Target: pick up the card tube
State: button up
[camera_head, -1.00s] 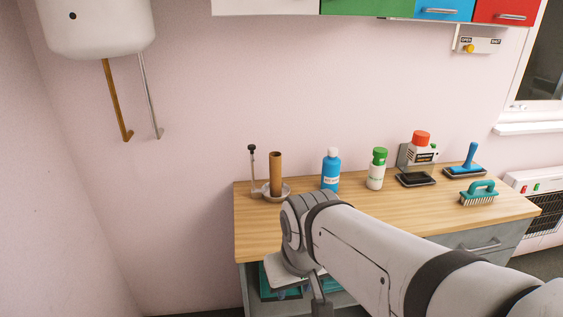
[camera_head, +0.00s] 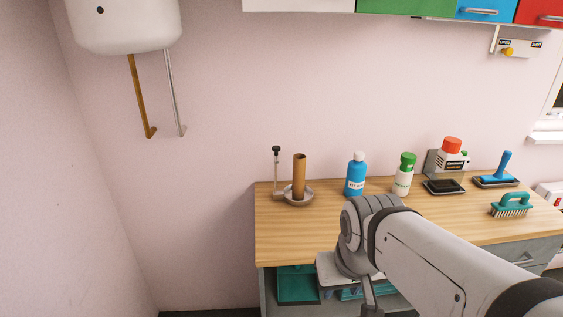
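The card tube (camera_head: 299,176) is a brown cardboard cylinder. It stands upright in a small round grey dish (camera_head: 306,201) near the left back of the wooden counter. A thin upright rod with a black knob (camera_head: 276,150) stands just left of it. My arm reaches in from the lower right, with its wrist in front of the counter's front edge, to the right of and nearer than the tube. The fingers of my gripper are not clearly visible; the end of the arm points down past the bottom of the picture.
On the counter (camera_head: 290,240), a blue bottle (camera_head: 356,176), a white bottle with a green cap (camera_head: 403,176), a red-capped container (camera_head: 452,154), a blue-handled tool (camera_head: 500,172) and a teal brush (camera_head: 511,203) stand right of the tube. The counter's left front is clear. A white tank (camera_head: 125,22) hangs upper left.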

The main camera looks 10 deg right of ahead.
aim_at(298, 160)
jog(key=i, duration=0.95)
jog(key=z, duration=0.05)
